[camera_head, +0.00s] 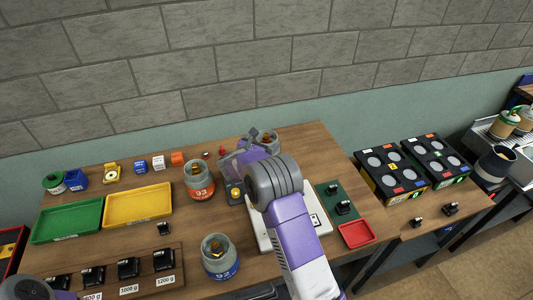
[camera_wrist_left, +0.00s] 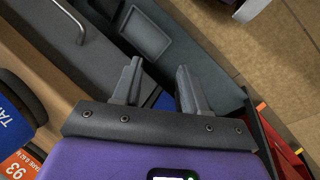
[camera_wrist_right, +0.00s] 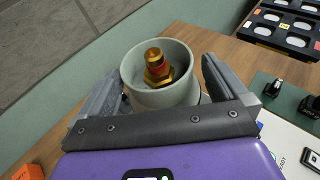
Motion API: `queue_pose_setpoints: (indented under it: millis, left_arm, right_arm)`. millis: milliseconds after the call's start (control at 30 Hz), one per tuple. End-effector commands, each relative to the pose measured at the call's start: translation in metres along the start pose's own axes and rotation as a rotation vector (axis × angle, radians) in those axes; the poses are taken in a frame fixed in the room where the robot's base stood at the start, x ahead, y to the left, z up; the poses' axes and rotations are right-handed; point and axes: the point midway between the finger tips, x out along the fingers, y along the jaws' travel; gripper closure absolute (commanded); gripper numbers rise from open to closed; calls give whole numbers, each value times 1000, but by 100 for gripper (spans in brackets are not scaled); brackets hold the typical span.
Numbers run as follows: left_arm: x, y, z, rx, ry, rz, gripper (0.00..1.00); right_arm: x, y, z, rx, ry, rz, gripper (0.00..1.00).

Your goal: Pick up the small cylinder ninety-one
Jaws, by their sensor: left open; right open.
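A grey round jar (camera_wrist_right: 165,95) with a brass hexagonal piece (camera_wrist_right: 156,68) inside stands between the fingers of my right gripper (camera_wrist_right: 163,62) in the right wrist view. The fingers are open on either side; contact cannot be told. Its number is hidden. In the head view this jar (camera_head: 272,144) is at the table's back, partly behind my right gripper (camera_head: 259,138). Jar 93 (camera_head: 199,182), orange label, and jar 92 (camera_head: 221,262), blue label, stand to the left and front. My left gripper (camera_wrist_left: 158,68) is open and empty, away from the jars.
A white scale (camera_head: 262,238) lies under my right arm. Green (camera_head: 68,221) and yellow (camera_head: 138,205) trays are at left, black weights (camera_head: 128,267) at front left. A red tray (camera_head: 356,234) and black racks (camera_head: 392,170) are at right.

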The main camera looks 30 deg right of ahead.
Motion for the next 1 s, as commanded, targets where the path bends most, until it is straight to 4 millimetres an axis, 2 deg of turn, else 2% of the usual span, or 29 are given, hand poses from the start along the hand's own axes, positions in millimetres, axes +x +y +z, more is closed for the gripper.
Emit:
queue_pose_setpoints:
  millis: [67, 233, 533, 1000]
  left_arm:
    - [-8, 3, 0, 0, 0, 0, 57]
    - [-11, 4, 0, 0, 1, 0, 57]
    - [-11, 4, 0, 0, 0, 0, 57]
    - [-11, 4, 0, 0, 0, 0, 57]
  right_arm:
    - [12, 1, 4, -1, -1, -2, 0]
    - [32, 1, 3, -1, -1, -1, 0]
    - [36, 2, 2, -1, 0, 1, 2]
    - [35, 2, 2, 0, 0, 1, 74]
